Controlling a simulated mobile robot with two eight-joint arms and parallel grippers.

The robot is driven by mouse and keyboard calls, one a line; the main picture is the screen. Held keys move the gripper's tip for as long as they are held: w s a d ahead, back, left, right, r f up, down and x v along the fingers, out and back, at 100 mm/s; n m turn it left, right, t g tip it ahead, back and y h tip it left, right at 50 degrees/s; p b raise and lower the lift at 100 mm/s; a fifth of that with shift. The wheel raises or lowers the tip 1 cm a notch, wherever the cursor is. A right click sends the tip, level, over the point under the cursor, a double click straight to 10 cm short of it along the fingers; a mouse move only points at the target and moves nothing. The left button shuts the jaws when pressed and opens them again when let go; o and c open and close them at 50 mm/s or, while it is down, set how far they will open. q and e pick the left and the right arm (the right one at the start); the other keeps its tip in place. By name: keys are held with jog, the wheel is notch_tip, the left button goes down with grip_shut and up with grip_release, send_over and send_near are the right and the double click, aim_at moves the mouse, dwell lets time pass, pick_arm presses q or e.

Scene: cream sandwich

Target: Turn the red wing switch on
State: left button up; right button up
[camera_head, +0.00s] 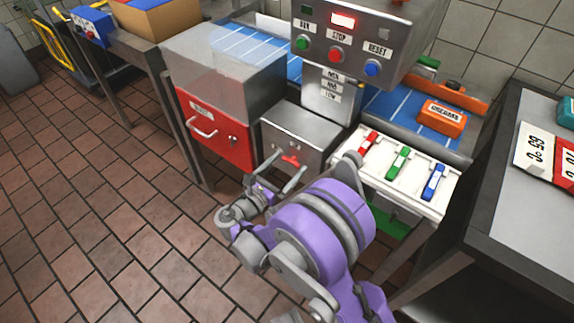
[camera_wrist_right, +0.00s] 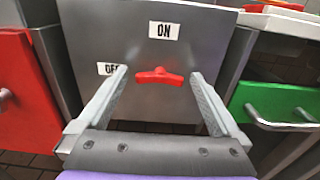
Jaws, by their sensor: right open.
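The red wing switch (camera_head: 291,161) sits on the front face of a grey metal box (camera_head: 302,128). In the right wrist view the red wing switch (camera_wrist_right: 159,77) lies nearly level, below an ON label (camera_wrist_right: 164,30) and right of a partly hidden OFF label (camera_wrist_right: 107,69). My right gripper (camera_wrist_right: 160,84) is open, with one finger to each side of the switch in that view. I see no contact between the fingers and the switch. In the head view my right gripper (camera_head: 284,170) is in front of the box. My left gripper is not in view.
A red drawer (camera_head: 222,138) with a handle is left of the box. A white panel (camera_head: 387,187) with red, green and blue levers is to its right. A green drawer (camera_wrist_right: 270,105) with a metal handle is at right in the wrist view. Tiled floor at left is clear.

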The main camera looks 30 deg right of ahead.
jog(key=shift+d, duration=0.1)
jog(key=c, duration=1.3)
jog(key=shift+m, duration=0.3)
jog(key=m, duration=0.3)
jog(key=shift+m+b, duration=0.3)
jog(key=shift+m, duration=0.1)
jog(key=m, duration=0.4)
jog(key=shift+s+f, duration=0.1)
jog(key=m, duration=0.9)
jog(key=shift+f+b, duration=0.1)
jog(key=shift+b, duration=0.2)
jog(key=shift+m, duration=0.3)
